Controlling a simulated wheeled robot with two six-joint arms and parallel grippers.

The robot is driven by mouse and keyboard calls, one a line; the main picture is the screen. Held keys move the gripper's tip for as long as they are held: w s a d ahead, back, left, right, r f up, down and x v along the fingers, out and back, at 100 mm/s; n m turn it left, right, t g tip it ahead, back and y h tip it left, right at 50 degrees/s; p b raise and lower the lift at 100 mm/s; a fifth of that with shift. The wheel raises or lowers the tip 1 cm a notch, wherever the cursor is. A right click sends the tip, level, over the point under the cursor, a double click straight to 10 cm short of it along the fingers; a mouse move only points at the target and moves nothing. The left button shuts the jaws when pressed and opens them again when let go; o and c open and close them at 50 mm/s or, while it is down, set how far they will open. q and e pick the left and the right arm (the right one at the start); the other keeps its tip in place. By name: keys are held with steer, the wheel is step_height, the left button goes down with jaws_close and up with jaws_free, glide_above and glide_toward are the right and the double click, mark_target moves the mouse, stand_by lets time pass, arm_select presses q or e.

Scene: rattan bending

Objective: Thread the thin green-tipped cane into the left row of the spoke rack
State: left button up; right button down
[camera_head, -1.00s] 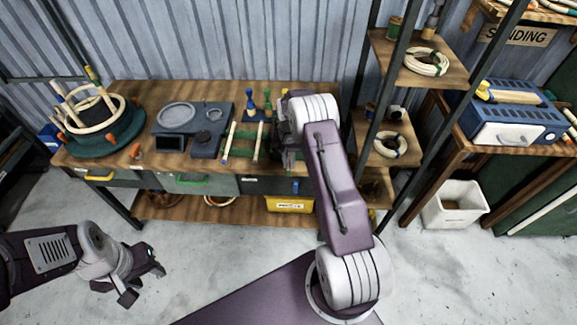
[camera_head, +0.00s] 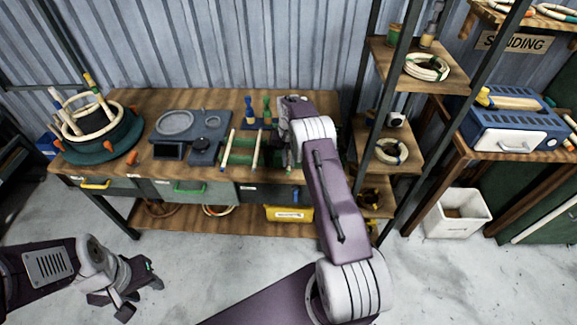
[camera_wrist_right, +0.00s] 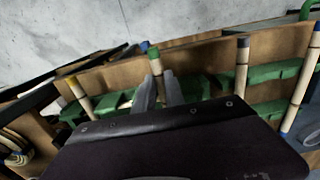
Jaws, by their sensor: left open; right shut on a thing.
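In the right wrist view a pale cane with a green tip (camera_wrist_right: 154,55) rises between the two fingers of my right gripper (camera_wrist_right: 160,82), which is shut on it. In the head view my right gripper (camera_head: 289,165) is over the right part of the bench, mostly hidden by its own wrist. Pale canes (camera_head: 257,150) lie across green supports (camera_head: 240,156) just left of it; in the right wrist view these supports (camera_wrist_right: 265,72) also show. Which part is the spoke rack's left row is unclear. My left gripper (camera_head: 140,294) is open and empty, in front of the bench.
A round green base (camera_head: 95,149) with a ring and upright sticks stands at the bench's left. A grey tool block (camera_head: 185,137) sits mid-bench. Blue-topped and green-topped tools (camera_head: 267,108) stand behind the supports. Shelf posts (camera_head: 386,95) rise right of my right arm.

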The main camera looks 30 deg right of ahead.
steer(key=shift+w+d, duration=0.25)
steer(key=shift+w, duration=0.05)
steer(key=shift+f, duration=0.25)
stand_by(0.4)
steer(key=c, duration=1.3)
jaws_free()
step_height(320, 180, up, 9)
steer(key=shift+r+b, duration=0.1)
steer(key=shift+b, duration=0.4)
steer(key=shift+a, duration=0.1)
